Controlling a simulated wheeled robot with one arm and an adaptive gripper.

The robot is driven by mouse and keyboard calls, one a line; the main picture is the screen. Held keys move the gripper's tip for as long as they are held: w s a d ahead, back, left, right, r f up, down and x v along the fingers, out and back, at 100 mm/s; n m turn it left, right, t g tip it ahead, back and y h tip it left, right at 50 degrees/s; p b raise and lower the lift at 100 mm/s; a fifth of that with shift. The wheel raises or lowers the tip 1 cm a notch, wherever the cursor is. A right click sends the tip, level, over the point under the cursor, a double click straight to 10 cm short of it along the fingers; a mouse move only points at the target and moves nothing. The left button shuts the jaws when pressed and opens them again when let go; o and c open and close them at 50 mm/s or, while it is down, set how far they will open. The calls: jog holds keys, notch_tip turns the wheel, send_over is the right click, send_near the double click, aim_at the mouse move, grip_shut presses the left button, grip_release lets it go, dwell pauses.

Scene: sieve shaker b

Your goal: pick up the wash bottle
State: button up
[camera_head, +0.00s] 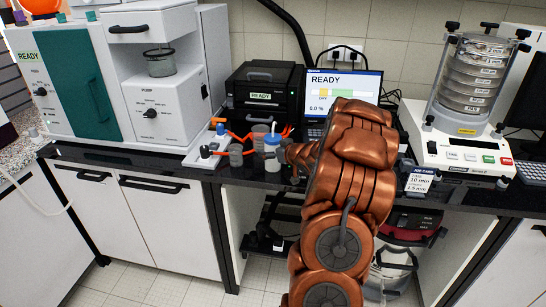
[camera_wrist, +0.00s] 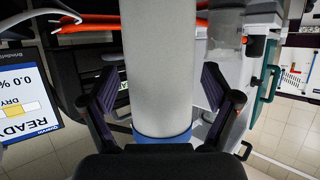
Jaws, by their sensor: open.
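The wash bottle (camera_head: 272,164) stands on the black bench with a white body, a blue cap and a pale spout. In the wrist view its white body (camera_wrist: 160,70) fills the middle, with the blue collar near the bottom edge. My gripper (camera_wrist: 160,92) is open, with one dark finger on each side of the bottle. Gaps show between both fingers and the body, so it is not gripped. In the head view my gripper (camera_head: 287,154) is just right of the bottle, its fingertips partly hidden by the bottle and my arm.
Grey metal cups (camera_head: 236,156) and orange-handled tools (camera_head: 240,135) are close left of and behind the bottle. A monitor (camera_head: 345,88) and a black READY box (camera_head: 263,88) stand behind. The sieve shaker (camera_head: 470,90) and a job card (camera_head: 419,181) are right of my arm.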

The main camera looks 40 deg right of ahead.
aim_at(278, 143)
jog(key=c, duration=0.8)
jog(key=shift+r, duration=0.1)
jog(key=shift+r, duration=1.45)
jog(key=shift+s+a+r, duration=0.1)
jog(key=shift+s+r, duration=0.05)
jog(key=shift+r, duration=0.1)
jog(key=s+a+r+b, duration=0.2)
jog(key=s+a+b, duration=0.2)
jog(key=s+a, duration=0.7)
jog(key=shift+w+a+r+n+g+y+p, duration=0.2)
jog(key=shift+w+n+y+p, duration=0.85)
jog(key=shift+w+p, duration=1)
jog(key=shift+w+a+r+n+g+y+p, duration=0.1)
jog(key=shift+w+a+r+n+y+p, duration=0.15)
jog(key=shift+w+n+y+p, duration=1.55)
jog(key=shift+w+a+r+m+g+y+p, duration=0.1)
jog(key=shift+w+a+r+y+p, duration=0.3)
jog(key=shift+w+p, duration=1.85)
